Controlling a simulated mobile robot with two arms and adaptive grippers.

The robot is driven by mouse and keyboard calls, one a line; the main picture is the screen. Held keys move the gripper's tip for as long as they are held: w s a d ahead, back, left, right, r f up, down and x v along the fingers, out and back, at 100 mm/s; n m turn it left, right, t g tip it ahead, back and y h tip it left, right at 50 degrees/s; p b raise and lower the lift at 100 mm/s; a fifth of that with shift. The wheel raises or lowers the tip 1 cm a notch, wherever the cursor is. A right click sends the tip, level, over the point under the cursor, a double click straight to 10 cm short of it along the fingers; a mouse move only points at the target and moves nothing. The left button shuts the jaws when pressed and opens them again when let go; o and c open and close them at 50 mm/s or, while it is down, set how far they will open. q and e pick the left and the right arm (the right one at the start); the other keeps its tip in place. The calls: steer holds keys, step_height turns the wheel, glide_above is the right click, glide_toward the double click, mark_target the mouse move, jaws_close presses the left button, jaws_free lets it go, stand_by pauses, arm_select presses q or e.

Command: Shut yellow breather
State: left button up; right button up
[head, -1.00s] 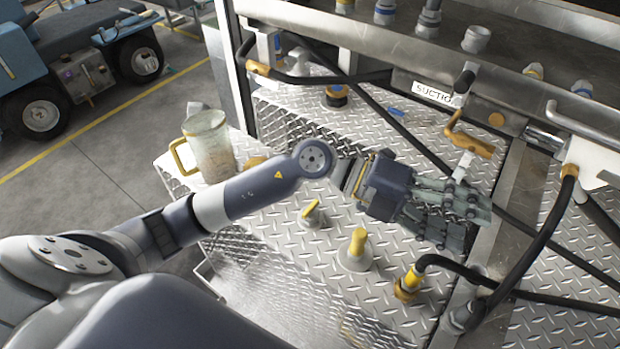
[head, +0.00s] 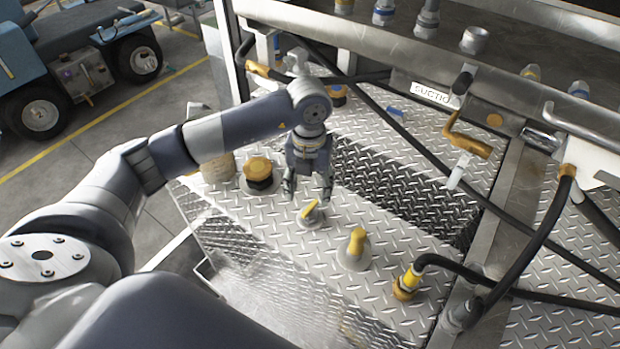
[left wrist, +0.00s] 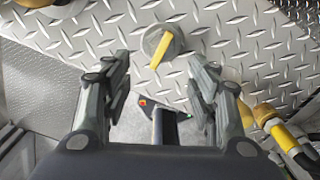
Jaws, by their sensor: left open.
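The yellow breather appears to be the small yellow lever on a round grey base (head: 310,213) on the diamond-plate top. In the left wrist view the yellow lever (left wrist: 162,50) slants from upper right to lower left across its base. My left gripper (head: 307,190) points down just above and behind it, fingers spread and empty. In the left wrist view the gripper (left wrist: 160,75) has the lever beyond and between its fingertips, with no contact visible. My right gripper is not in view.
A second yellow-topped fitting (head: 357,246) stands to the right on the plate. An amber cap on a black neck (head: 258,170) is close on the left. A yellow-collared hose fitting (head: 408,283) and black hoses lie to the right. The suction panel (head: 430,93) rises behind.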

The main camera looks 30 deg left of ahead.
mark_target(309, 209)
arm_select(q)
step_height(309, 209, down, 7)
steer(key=shift+r+p, duration=0.1)
steer(key=shift+p, duration=0.7)
steer(key=shift+f, duration=0.6)
